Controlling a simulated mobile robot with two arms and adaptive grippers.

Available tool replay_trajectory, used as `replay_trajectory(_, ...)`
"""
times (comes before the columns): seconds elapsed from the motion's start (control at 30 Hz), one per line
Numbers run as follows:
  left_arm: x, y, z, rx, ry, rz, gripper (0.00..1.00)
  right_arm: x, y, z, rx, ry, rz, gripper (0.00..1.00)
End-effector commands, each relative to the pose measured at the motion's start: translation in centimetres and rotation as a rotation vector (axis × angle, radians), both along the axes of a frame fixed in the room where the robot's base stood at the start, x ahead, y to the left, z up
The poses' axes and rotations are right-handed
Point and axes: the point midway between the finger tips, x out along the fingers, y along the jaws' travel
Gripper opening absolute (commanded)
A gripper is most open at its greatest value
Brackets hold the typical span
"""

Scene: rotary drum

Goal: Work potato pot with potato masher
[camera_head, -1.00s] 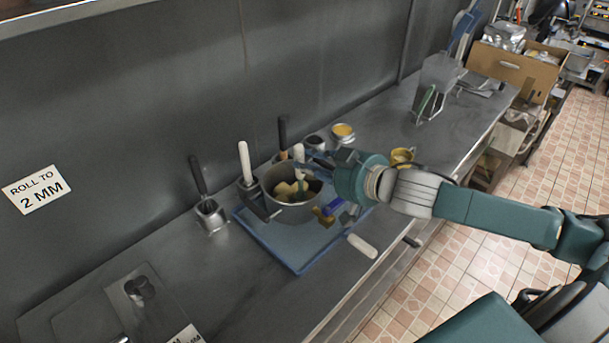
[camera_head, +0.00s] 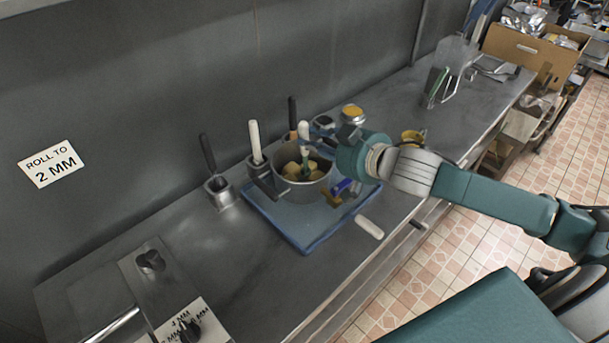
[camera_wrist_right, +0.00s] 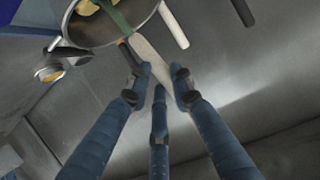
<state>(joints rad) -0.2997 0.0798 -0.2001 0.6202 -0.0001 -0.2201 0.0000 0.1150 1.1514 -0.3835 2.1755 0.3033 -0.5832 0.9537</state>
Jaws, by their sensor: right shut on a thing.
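The pot (camera_head: 301,193) is a grey metal vessel with yellow potato pieces (camera_head: 314,173) inside. It stands on a blue tray (camera_head: 300,234). The potato masher (camera_head: 304,131) has a pale handle and a green lower part that reaches down into the pot. It stands roughly upright; its lower end is hidden among the potatoes. My right gripper (camera_head: 314,134) is shut on the masher's handle above the pot. In the right wrist view its fingers close around the pale handle (camera_wrist_right: 150,60), with the pot (camera_wrist_right: 113,40) at the top. My left gripper is not in view.
Handled tools in holders (camera_head: 221,192) stand left of and behind the pot. An orange-filled container (camera_head: 352,114) and a yellow cup (camera_head: 411,138) are at the back right. A white-handled tool (camera_head: 369,228) lies at the front edge. The counter left of the tray is largely clear.

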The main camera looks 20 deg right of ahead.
Motion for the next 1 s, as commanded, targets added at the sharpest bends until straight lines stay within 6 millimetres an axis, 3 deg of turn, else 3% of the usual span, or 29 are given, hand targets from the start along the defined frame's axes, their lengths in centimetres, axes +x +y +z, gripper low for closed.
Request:
replay_trajectory(0.13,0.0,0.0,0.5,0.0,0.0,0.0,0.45,0.9,0.7,0.3,0.0,-0.003,0.003,0.0)
replay_trajectory(0.47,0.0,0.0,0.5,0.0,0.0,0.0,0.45,1.0,0.7,0.1,-0.002,-0.001,0.004,0.0)
replay_trajectory(0.8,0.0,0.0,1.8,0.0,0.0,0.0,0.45,3.4,1.7,0.3,0.001,-0.002,0.004,0.0)
replay_trajectory(1.0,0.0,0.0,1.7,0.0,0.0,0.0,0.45,3.4,1.7,0.1,-0.002,-0.001,0.004,0.0)
